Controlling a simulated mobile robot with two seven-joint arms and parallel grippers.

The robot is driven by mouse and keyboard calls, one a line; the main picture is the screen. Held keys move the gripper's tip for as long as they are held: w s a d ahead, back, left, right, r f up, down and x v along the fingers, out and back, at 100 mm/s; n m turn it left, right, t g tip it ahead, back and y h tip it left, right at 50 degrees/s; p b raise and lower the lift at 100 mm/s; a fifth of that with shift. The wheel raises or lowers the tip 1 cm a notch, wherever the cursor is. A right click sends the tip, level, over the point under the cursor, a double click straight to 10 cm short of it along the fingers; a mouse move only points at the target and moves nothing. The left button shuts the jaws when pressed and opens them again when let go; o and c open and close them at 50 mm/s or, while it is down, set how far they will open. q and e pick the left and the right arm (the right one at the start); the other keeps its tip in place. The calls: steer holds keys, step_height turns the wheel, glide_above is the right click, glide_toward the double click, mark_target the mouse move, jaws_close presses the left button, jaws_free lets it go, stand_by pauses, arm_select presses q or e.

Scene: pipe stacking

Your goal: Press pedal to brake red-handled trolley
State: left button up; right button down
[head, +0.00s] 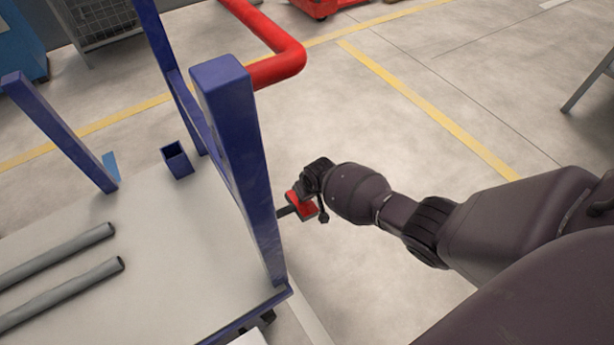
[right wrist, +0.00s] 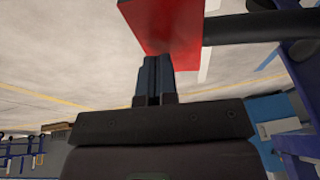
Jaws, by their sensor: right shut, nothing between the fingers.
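The trolley has blue posts (head: 238,160), a pale flat deck (head: 180,240) and a red handle (head: 276,66) at its far end. A red pedal (head: 302,205) on a dark bar sticks out from the trolley's right side. It also shows large in the right wrist view (right wrist: 165,25). My right gripper (head: 318,212) is at the pedal, its body partly hiding it. In the right wrist view the shut fingers (right wrist: 154,65) overlap the pedal's near edge, with nothing between them. I cannot tell whether they touch. My left gripper is not in view.
Two grey pipes (head: 62,290) lie on the deck at the left. A small blue square socket (head: 177,160) stands on it. Open concrete floor with yellow lines (head: 430,108) lies to the right. A grey metal frame (head: 588,82) stands at the right edge.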

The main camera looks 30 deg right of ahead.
arm_select(q)
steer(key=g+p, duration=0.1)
steer(key=p, duration=0.2)
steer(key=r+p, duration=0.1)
steer(key=p, duration=0.2)
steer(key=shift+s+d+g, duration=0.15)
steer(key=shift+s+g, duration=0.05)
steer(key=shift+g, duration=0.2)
arm_select(e)
steer(key=s+d+r, duration=0.2)
steer(key=d+r, duration=0.3)
steer(key=r, duration=0.6)
steer(key=shift+s+d, duration=0.25)
steer(key=shift+d, duration=0.1)
